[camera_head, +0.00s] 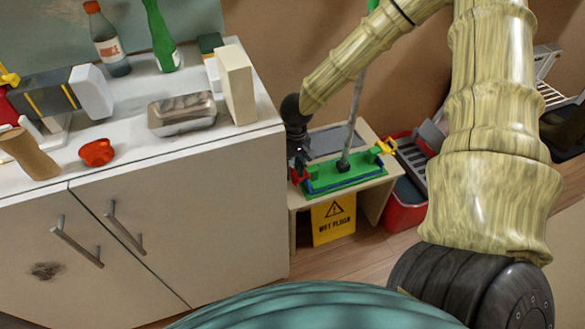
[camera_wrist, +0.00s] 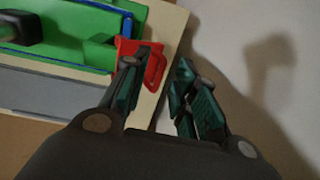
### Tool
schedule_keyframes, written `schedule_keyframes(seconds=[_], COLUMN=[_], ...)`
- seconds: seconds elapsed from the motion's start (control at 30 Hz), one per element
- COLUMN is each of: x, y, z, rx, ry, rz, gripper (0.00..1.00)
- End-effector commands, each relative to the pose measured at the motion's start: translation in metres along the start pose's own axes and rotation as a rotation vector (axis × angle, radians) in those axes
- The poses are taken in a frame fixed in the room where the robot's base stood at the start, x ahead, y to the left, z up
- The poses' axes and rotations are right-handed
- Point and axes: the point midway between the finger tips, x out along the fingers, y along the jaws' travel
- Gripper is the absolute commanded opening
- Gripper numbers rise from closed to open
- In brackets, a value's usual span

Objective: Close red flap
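A green mop holder (camera_head: 345,178) with blue edges lies on a small light wooden stand. Its red flap (camera_head: 299,176) is at the left end, and a yellow flap (camera_head: 386,147) sticks up at the right end. My gripper (camera_head: 297,160) points down at the left end, close to the red flap. In the wrist view, my gripper (camera_wrist: 166,60) has its fingers apart. The red flap (camera_wrist: 156,72) shows behind the left finger and partly in the gap between the fingers. The left finger hides part of the flap; contact is unclear. The green holder (camera_wrist: 60,35) is at upper left.
A white cabinet (camera_head: 200,200) stands just left of the stand, with a tan block (camera_head: 236,84) near its edge. A grey pole (camera_head: 355,110) rises from the holder. A yellow wet-floor sign (camera_head: 333,218) is under the stand; a red bucket (camera_head: 404,214) is at right.

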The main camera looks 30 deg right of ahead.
Motion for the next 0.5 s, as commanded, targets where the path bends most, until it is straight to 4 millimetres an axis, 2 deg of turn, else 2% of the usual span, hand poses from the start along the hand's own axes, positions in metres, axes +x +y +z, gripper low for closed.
schedule_keyframes(seconds=[0.2, 0.33, 0.37, 0.5], x=[-0.0002, -0.0003, -0.0003, -0.0003], y=[-0.0004, -0.0004, -0.0004, -0.0003], z=[-0.0003, -0.0003, -0.0003, -0.0003], rx=[0.000, 0.000, 0.000, 0.000], ry=[0.000, 0.000, 0.000, 0.001], rz=[0.000, 0.000, 0.000, 0.000], gripper=[0.27, 0.03, 0.00, 0.00])
